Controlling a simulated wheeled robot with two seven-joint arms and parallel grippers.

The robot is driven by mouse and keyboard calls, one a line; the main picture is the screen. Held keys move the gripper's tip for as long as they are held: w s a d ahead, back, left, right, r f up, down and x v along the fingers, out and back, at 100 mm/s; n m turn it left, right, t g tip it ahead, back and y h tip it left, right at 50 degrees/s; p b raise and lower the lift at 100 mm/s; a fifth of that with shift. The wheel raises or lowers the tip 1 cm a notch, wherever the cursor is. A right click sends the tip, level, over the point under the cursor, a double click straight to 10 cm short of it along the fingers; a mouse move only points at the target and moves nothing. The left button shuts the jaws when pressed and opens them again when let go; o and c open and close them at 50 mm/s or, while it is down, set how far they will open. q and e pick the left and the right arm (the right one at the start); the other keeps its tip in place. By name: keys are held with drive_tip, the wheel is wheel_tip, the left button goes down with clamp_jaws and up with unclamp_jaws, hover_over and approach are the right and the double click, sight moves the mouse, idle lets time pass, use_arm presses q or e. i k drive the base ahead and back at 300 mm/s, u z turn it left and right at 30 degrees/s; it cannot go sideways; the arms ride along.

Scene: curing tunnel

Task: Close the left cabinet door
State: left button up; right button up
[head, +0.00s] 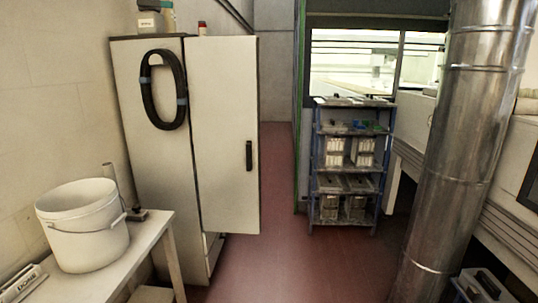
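A tall off-white cabinet (150,205) stands against the left wall, with its broad side panel towards me. Its door (222,90) stands open, swung out to the right from the near vertical edge, with its outer face towards me. A black vertical handle (249,155) sits near the door's free right edge. The door hides most of the cabinet's inside; only a small pale part shows below its bottom edge. No second door can be made out. Neither of my grippers is in view.
A pale table (130,255) with a white bucket (85,240) stands at the near left. A black hose coil (148,105) hangs on the cabinet side. A blue-framed shelf rack (313,160) and a metal duct (470,150) stand right. The red floor (290,260) between is clear.

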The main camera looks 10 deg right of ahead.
sight(223, 73)
drive_tip(key=z, duration=0.65)
drive_tip(key=i, duration=1.8)
drive_tip(key=u, duration=2)
